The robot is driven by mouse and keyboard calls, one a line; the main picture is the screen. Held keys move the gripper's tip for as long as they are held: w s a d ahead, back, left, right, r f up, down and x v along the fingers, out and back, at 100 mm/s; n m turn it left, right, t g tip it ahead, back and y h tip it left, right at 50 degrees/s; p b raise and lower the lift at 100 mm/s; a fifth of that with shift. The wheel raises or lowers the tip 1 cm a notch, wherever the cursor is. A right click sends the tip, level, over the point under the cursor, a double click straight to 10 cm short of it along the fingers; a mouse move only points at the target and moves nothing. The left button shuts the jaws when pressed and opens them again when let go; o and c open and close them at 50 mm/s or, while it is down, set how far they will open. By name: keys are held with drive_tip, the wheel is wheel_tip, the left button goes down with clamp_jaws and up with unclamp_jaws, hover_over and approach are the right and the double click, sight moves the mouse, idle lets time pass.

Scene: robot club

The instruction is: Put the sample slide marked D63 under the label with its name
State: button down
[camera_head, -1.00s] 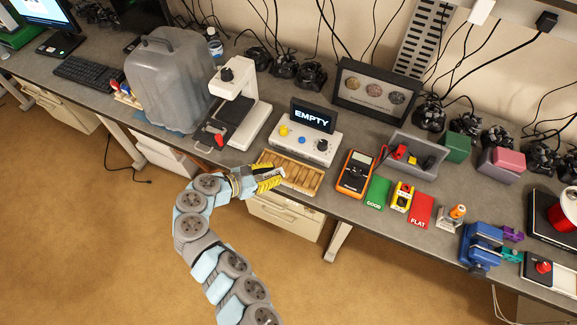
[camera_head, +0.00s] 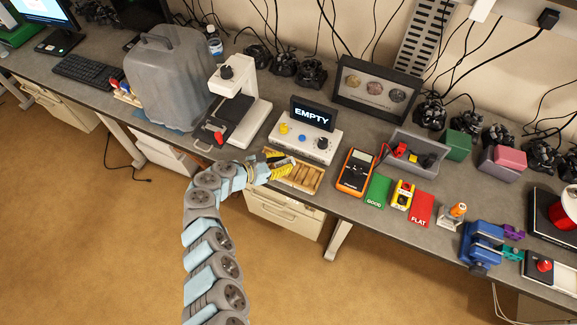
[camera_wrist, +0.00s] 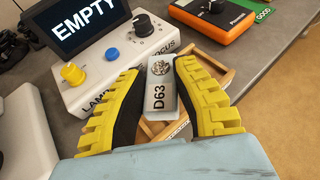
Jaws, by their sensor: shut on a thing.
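My gripper (camera_head: 283,168) is over the left part of a shallow wooden tray (camera_head: 312,187) at the bench's front edge. In the wrist view its yellow-and-black fingers are shut on the slide marked D63 (camera_wrist: 159,97), a grey plate with a round patterned spot at its far end. The slide lies between the fingers, with its lettering facing the camera. The wooden tray also shows behind and beside the fingers in the wrist view (camera_wrist: 222,72). The slide itself is too small to make out in the head view. I cannot read any matching name label.
A white control box (camera_head: 310,150) with an EMPTY screen (camera_head: 313,113) stands right behind the tray. A white microscope-like stand (camera_head: 240,105) is to its left. An orange multimeter (camera_head: 356,172), a green GOOD card (camera_head: 377,190) and a red FLAT card (camera_head: 420,209) lie to the right.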

sight(288, 162)
drive_tip(key=shift+w+d+f+b, duration=0.25)
drive_tip(key=shift+w+f+b, duration=0.2)
drive_tip(key=shift+f+b, duration=0.2)
drive_tip(key=shift+w+d+f+b, duration=0.2)
drive_tip(key=shift+w+f+b, duration=0.3)
drive_tip(key=shift+f, duration=0.2)
drive_tip(key=shift+w+d+f+b, duration=0.25)
drive_tip(key=shift+w+f+b, duration=0.15)
drive_tip(key=shift+f+b, duration=0.25)
drive_tip(key=shift+w+f+b, duration=0.2)
drive_tip(key=shift+f+b, duration=0.8)
drive_tip(key=shift+f, duration=0.6)
drive_tip(key=shift+f, duration=0.25)
drive_tip(key=c, duration=0.9)
unclamp_jaws()
drive_tip(key=shift+r, duration=0.1)
drive_tip(key=shift+r, duration=0.3)
drive_tip(key=shift+s+a+r+p, duration=0.15)
drive_tip(key=shift+a+p, duration=0.15)
drive_tip(key=p+v, duration=0.2)
drive_tip(key=v, duration=0.9)
